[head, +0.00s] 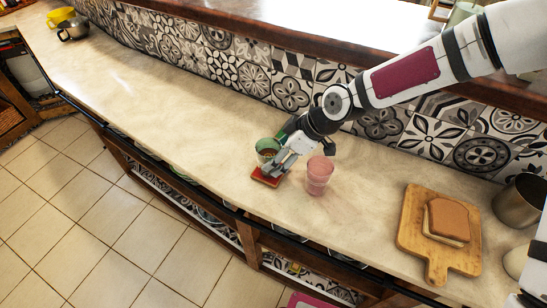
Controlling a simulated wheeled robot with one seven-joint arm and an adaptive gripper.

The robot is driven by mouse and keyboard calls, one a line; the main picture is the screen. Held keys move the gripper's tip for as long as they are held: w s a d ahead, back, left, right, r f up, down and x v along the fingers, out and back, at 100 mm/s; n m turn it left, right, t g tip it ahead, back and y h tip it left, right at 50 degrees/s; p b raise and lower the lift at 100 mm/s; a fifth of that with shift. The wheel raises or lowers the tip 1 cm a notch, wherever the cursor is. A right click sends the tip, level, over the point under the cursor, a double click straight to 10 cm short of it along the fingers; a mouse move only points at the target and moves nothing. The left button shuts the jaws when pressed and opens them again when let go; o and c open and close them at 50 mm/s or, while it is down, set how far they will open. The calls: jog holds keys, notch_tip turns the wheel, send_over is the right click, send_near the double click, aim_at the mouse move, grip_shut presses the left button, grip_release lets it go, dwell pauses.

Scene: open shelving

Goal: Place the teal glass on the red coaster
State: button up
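The teal glass (267,147) shows in the head view as a greenish tumbler, upright, at the middle of the counter. The red coaster (267,179) is a small flat square just below it in the picture, near the counter's front edge. My gripper (274,157) is at the glass, with a grey finger crossing in front of its lower part. The fingers hide the glass's base and part of the coaster. I cannot tell whether the glass touches the coaster or whether the fingers press on the glass.
A pink glass (319,175) stands close to the right of my gripper. A wooden board (412,239) with a brown-topped block (448,220) lies further right, beside a metal pot (518,203). The long counter (170,98) is clear to the left, up to a kettle and a yellow cup (60,15).

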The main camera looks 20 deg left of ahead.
jog(key=v, duration=0.8)
jog(key=shift+r, duration=0.35)
jog(key=shift+d, duration=0.15)
jog(key=d+m+h, duration=0.1)
jog(key=d, duration=0.2)
jog(key=d+m+h, duration=0.1)
jog(key=d, duration=0.2)
jog(key=d+r+m+t+h, duration=0.1)
jog(key=d+h, duration=0.1)
jog(key=d, duration=0.1)
jog(key=shift+s+d+r, duration=0.1)
jog(key=shift+s+d, duration=0.15)
jog(key=shift+s, duration=0.15)
jog(key=s+d+r+m+t+h, duration=0.25)
jog(key=d+r+m, duration=0.35)
jog(key=d, duration=0.5)
jog(key=s+d+r+m+t, duration=0.2)
jog(key=s+d+r+m, duration=0.8)
jog(key=s+r, duration=0.3)
jog(key=shift+s+d+r, duration=0.2)
jog(key=shift+s+d, duration=0.1)
jog(key=shift+s, duration=0.45)
